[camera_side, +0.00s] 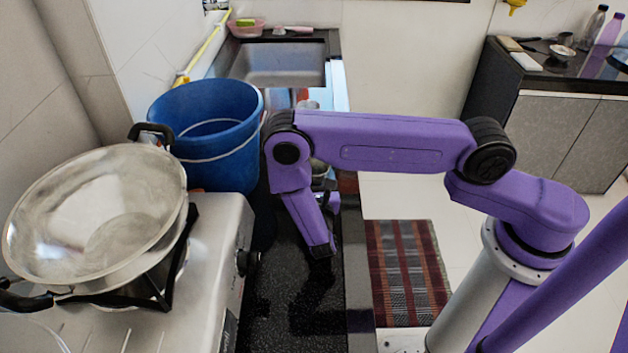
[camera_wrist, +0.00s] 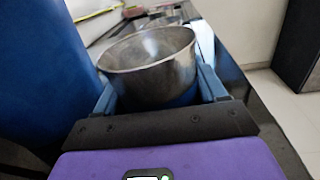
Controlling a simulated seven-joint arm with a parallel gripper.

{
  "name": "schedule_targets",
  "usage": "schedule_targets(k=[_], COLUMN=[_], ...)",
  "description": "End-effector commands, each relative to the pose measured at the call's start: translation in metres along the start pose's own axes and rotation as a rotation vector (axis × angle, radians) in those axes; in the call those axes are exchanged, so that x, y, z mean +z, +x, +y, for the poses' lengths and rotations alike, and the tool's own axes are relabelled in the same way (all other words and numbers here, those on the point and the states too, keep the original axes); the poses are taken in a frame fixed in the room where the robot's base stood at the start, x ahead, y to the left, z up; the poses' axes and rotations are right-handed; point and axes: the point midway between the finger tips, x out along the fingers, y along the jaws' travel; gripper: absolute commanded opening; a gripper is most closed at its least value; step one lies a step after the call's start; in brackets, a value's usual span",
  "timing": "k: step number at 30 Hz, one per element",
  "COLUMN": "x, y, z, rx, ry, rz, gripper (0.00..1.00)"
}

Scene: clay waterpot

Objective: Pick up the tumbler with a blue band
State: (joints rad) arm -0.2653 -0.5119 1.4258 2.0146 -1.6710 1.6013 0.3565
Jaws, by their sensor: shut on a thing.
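The tumbler (camera_wrist: 160,62) is a shiny metal vessel with a wide open rim. A bit of its blue band shows low on its wall in the wrist view. My gripper (camera_wrist: 155,82) is shut on it, with one blue-grey finger along each side. The tumbler looks upright or nearly so. Its base is hidden behind the dark palm bar, so I cannot tell whether it touches the counter. In the side view my arm covers most of the gripper and the tumbler.
A blue bucket (camera_side: 205,135) stands close on the left. A large metal pan (camera_side: 95,215) sits on the stove (camera_side: 205,260). The black counter (camera_side: 285,315) runs back to a sink (camera_side: 285,65). A striped mat (camera_side: 407,270) lies on the floor to the right.

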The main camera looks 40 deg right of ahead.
Motion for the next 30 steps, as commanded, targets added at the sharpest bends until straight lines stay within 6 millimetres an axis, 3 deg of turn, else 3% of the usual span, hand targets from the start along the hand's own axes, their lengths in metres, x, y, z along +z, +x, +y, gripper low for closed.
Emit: schedule_targets(k=[3, 11, 18, 30], x=[0.018, 0.068, 0.099, 0.111], y=[-0.002, -0.029, -0.065, -0.080], z=[-0.001, -0.028, -0.067, -0.086], rx=[0.002, 0.004, 0.008, 0.002], ry=[0.000, -0.001, -0.006, 0.002], rz=[0.000, 0.000, -0.002, -0.002], gripper=[0.39, 0.39, 0.39, 0.39])
